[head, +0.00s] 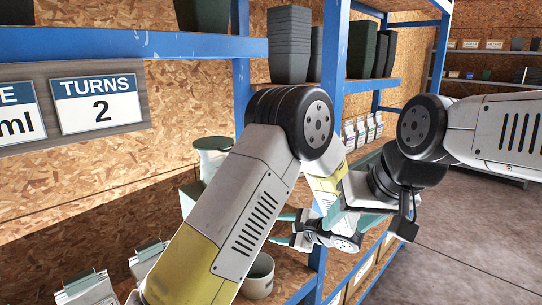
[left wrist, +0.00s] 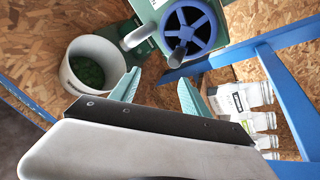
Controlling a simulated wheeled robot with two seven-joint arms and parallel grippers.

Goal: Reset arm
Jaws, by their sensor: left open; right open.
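My left gripper (head: 283,229) is open and hangs low beside the blue shelf post in the head view. Its two teal fingers (left wrist: 158,92) stand apart in the left wrist view, with nothing between them. My right gripper (head: 346,220) is open, just right of the left one; the two arms overlap in the picture, and I cannot tell whether they touch. No held object shows in either gripper. My left upper arm hides much of the shelf.
A green machine with a blue wheel (left wrist: 190,30) and a white pot (left wrist: 72,80) with green contents are close to the left gripper. White bags (left wrist: 243,98) stand nearby. A blue shelf post (head: 335,65) rises behind my arms. A sign (head: 97,103) reads "TURNS 2". The floor at right is clear.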

